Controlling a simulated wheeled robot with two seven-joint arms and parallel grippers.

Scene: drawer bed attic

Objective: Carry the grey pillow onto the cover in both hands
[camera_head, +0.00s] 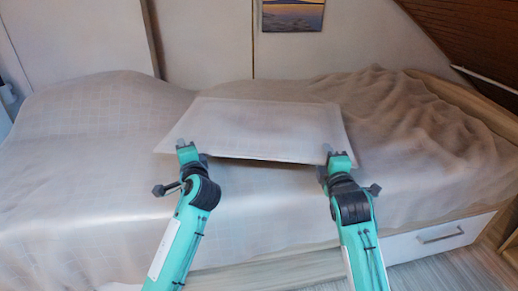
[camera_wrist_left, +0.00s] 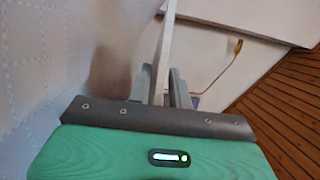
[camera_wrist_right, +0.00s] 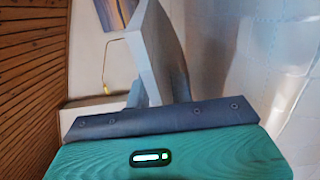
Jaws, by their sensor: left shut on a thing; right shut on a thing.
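The grey pillow (camera_head: 265,128) is a flat, pale, rectangular slab in the middle of the head view, over the pale cover (camera_head: 90,150) on the bed. My left gripper (camera_head: 183,146) is shut on its near left corner. My right gripper (camera_head: 330,156) is shut on its near right corner. A dark shadow lies under the near edge, and whether the far edge touches the cover I cannot tell. In the left wrist view the pillow's edge (camera_wrist_left: 164,50) stands between the fingers. In the right wrist view it (camera_wrist_right: 155,50) rises between the fingers too.
The cover is rumpled at the right and raised at the left. A wooden bed frame (camera_head: 480,108) runs along the right end. A white drawer (camera_head: 435,240) with a handle is below at the front right. A wall with a small picture (camera_head: 292,15) stands behind.

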